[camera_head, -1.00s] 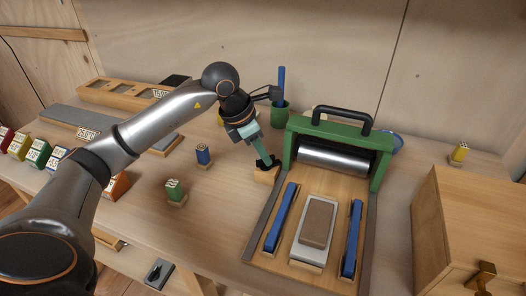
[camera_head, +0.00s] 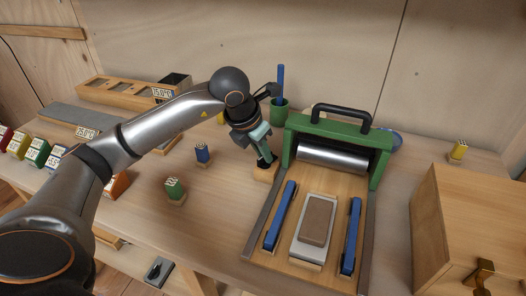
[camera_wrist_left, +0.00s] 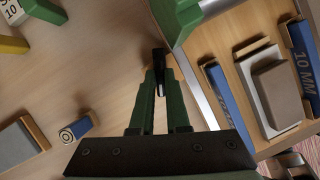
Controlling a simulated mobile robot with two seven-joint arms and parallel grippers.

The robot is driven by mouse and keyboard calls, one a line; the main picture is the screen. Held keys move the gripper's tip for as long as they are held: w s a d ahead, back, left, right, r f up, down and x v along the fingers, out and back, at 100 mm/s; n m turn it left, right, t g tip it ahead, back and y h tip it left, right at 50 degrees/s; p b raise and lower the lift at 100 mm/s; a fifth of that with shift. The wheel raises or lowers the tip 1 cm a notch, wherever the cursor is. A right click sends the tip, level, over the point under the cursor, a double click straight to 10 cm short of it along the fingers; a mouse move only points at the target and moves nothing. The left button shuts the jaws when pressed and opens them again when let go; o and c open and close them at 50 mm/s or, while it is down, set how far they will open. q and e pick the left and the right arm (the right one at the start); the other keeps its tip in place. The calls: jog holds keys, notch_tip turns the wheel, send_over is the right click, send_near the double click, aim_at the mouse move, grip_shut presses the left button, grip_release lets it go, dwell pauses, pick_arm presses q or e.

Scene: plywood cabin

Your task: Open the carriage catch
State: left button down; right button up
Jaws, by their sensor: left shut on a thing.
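The carriage catch (camera_head: 268,161) is a small black lever on a wooden block (camera_head: 264,174), at the left side of the green-framed press (camera_head: 298,125). My left gripper (camera_head: 264,157) reaches down from the left and is shut on the black lever. In the left wrist view the lever (camera_wrist_left: 160,58) shows between the tips of the green fingers (camera_wrist_left: 160,88). The fingers hide part of the lever. The steel roller (camera_head: 332,159) lies across the back of the press bed, under the black handle (camera_head: 341,117). My right gripper is not in view.
Blue bars (camera_head: 281,215) flank a grey plate with a brown block (camera_head: 318,220) on the bed. A green stamp (camera_head: 174,190) and a blue stamp (camera_head: 202,154) stand left of the catch. A wooden cabinet (camera_head: 475,225) is at right.

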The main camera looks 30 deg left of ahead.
pick_arm(q)
jog(key=c, duration=0.9)
grip_release()
jog(key=shift+r, duration=0.1)
jog(key=p+v, duration=0.1)
jog(key=v, duration=1.1)
jog(key=shift+r+p, duration=0.2)
jog(key=shift+p, duration=0.1)
jog(key=shift+s, duration=0.1)
